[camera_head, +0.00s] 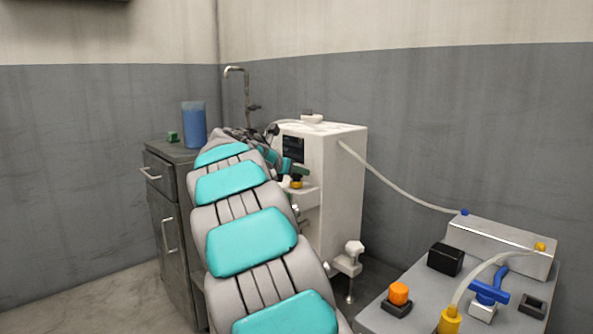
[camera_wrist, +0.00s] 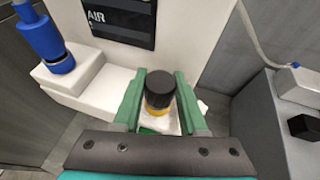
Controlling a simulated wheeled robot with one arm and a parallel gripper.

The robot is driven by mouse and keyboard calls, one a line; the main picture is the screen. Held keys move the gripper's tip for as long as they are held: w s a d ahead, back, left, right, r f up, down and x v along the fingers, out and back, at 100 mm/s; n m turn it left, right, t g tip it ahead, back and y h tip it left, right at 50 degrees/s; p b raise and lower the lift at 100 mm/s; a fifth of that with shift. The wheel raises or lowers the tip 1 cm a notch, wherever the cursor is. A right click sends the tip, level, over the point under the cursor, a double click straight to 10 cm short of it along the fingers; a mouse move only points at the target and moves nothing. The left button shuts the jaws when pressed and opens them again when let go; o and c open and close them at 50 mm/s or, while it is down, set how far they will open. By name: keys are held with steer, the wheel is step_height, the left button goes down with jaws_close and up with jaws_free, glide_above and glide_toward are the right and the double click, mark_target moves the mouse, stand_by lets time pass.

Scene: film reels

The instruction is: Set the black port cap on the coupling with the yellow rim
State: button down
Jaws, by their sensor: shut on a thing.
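The black port cap (camera_wrist: 160,86) is between the two green fingers of my gripper (camera_wrist: 161,98), which is shut on it. The coupling's yellow rim (camera_wrist: 158,111) shows directly below the cap in the wrist view. In the head view the yellow rim (camera_head: 296,185) is on a white ledge of the machine, with my green gripper (camera_head: 299,170) just above it. The cap is over the rim and looks roughly upright. I cannot tell whether it is fully seated or slightly above the rim.
A blue fitting (camera_wrist: 46,38) stands on a white block left of the gripper. The white machine (camera_head: 340,190) rises close behind the coupling. A grey bench (camera_head: 400,318) with an orange knob (camera_head: 399,293) and a black block (camera_head: 445,260) is at right. A cabinet (camera_head: 172,200) stands left.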

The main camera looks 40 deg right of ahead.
steer(key=shift+f, duration=0.15)
steer(key=c, duration=0.7)
jaws_free()
steer(key=shift+c, duration=0.2)
steer(key=p+v, duration=0.6)
steer(key=v, duration=0.5)
steer(key=shift+f, duration=0.1)
